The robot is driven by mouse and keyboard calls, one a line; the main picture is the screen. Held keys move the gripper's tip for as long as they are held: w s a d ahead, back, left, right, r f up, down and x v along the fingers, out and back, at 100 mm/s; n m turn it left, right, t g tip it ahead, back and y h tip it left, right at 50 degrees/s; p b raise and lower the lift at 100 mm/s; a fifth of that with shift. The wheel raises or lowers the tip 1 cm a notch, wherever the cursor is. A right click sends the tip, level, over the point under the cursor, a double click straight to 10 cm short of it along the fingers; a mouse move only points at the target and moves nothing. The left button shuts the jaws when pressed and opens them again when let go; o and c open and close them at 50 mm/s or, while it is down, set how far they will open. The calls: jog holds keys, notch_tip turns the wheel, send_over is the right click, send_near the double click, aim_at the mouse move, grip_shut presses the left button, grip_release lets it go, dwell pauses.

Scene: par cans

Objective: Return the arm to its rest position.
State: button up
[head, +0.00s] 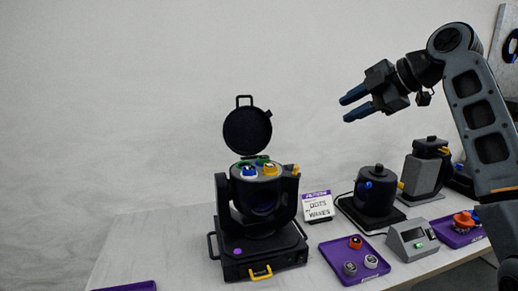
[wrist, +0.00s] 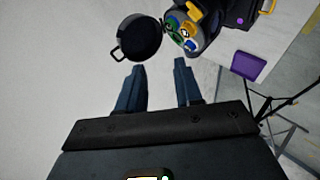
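My gripper (head: 356,104) is raised in the air at the upper right of the head view, above the table and pointing left. Its two blue fingers are apart with nothing between them. They also show apart and empty in the wrist view (wrist: 157,85). My arm bends down from the gripper to the right edge of the head view. A black par can (head: 262,206) stands on the table, left of and below my gripper. Its round lid (head: 247,132) is open and upright. Blue, yellow and green pieces sit in its top.
Another purple tray (head: 465,236) holds an orange part. The air left of my gripper is free.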

jog(key=s+a+f+m+t, duration=0.1)
jog(key=s+a+f+m, duration=0.2)
jog(key=f, duration=0.8)
jog(key=s+a+f+m+t, duration=0.15)
jog(key=f+m, duration=0.25)
jog(key=f, duration=0.7)
jog(key=s+f+m+t+h, duration=0.25)
jog(key=s+f+m, duration=0.45)
jog(key=s+f, duration=0.8)
jog(key=s+d+f+m+h, duration=0.1)
jog(key=s+f+m+h, duration=0.15)
jog(key=s, duration=0.85)
jog(key=s+d+f+m+h, duration=0.1)
jog(key=s+d+m+h, duration=0.15)
jog(key=s, duration=0.95)
jog(key=s+r+m+t, duration=0.1)
jog(key=s+r, duration=0.4)
jog(key=s, duration=0.4)
jog(key=s+d+r+m+t, duration=0.1)
jog(key=s+r, duration=0.5)
jog(key=s, duration=0.3)
jog(key=shift+d+r+m, duration=0.15)
jog(key=shift+d+m, duration=0.15)
jog(key=shift+m, duration=0.1)
